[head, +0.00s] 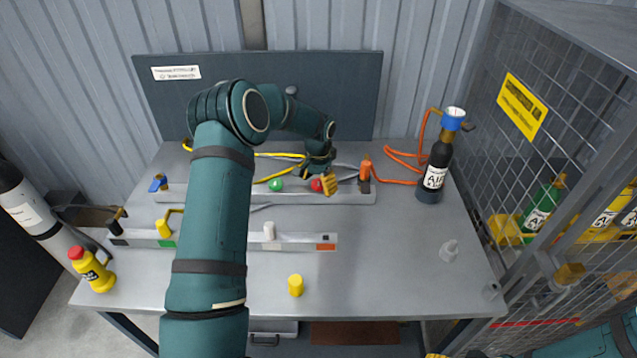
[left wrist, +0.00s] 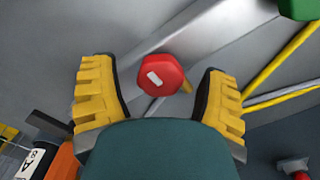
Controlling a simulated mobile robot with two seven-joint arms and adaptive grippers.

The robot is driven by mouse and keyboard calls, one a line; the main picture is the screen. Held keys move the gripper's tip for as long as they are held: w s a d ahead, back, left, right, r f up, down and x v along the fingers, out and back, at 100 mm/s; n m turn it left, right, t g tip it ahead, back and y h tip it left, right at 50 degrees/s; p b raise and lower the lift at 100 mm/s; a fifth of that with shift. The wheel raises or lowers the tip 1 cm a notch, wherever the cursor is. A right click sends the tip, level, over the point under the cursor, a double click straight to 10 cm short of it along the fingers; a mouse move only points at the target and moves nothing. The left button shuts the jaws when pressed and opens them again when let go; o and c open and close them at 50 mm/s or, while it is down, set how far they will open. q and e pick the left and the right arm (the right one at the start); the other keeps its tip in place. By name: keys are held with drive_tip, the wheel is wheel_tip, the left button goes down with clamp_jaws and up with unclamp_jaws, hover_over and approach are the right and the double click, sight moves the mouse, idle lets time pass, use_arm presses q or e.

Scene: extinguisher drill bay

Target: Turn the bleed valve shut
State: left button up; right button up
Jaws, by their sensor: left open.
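A red faceted knob (head: 316,185) with a pale mark sits on the rear grey rail (head: 230,197), beside a green knob (head: 276,185). Which one is the bleed valve is not labelled in these views. My left gripper (head: 328,185) is at the red knob, reaching down from behind and above. In the left wrist view the red knob (left wrist: 163,72) shows between the open yellow fingers, with clear gaps on both sides; the green knob (left wrist: 300,8) is at the top right. My right arm is at the lower right, its gripper mostly out of frame.
An orange valve (head: 365,170) with an orange hose stands just right of the red knob. A black cylinder (head: 436,172) stands at the right. The front right is largely clear.

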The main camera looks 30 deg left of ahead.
sight(319, 182)
use_arm(q)
drive_tip(key=shift+r, duration=0.1)
wheel_tip(319, 182, up, 12)
idle(0.5)
idle(0.4)
